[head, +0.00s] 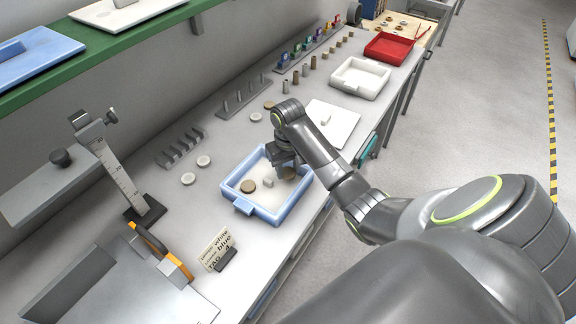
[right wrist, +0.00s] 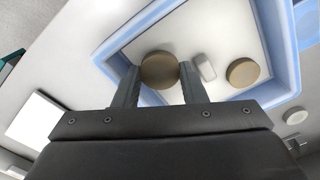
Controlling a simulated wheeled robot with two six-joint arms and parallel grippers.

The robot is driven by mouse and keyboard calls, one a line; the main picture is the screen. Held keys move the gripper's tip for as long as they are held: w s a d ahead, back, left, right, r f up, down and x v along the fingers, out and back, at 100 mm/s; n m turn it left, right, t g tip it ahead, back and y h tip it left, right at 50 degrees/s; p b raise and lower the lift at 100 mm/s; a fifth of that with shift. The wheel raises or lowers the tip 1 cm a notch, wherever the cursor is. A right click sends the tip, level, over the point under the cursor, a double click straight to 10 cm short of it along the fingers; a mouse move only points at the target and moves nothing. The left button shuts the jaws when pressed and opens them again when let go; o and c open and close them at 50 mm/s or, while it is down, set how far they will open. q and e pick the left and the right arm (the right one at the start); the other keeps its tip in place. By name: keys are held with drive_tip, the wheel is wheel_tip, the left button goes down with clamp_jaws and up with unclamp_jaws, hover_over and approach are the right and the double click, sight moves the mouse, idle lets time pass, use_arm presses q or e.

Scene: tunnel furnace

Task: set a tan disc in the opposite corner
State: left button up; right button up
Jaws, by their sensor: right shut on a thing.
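A blue-rimmed tray (head: 237,204) with a white floor lies on the bench; its rim also shows in the right wrist view (right wrist: 282,40). My right gripper (head: 287,168) is over the tray's right side, its fingers shut on a tan disc (right wrist: 159,70). In the head view that disc (head: 289,175) is partly hidden by the gripper. Whether it touches the tray floor I cannot tell. A second tan disc (head: 248,186) lies in the tray's left part. A small white block (head: 268,182) stands between the two discs. My left gripper is not in view.
White discs (head: 203,161) lie left of the tray, and more discs (head: 255,116) lie behind it. A card sign (head: 215,252) stands in front. A white board (head: 333,124), a white tray (head: 360,78) and a red tray (head: 391,48) lie farther along the bench.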

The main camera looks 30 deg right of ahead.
sight(288, 172)
idle(0.4)
drive_tip(key=shift+f+b, duration=0.55)
drive_tip(key=shift+f, duration=0.9)
drive_tip(key=shift+f, duration=0.15)
drive_tip(key=o, duration=1)
wheel_tip(288, 172, up, 6)
drive_tip(key=shift+r, duration=0.2)
wheel_tip(288, 172, up, 11)
drive_tip(key=p, duration=1)
drive_tip(key=shift+a, duration=0.1)
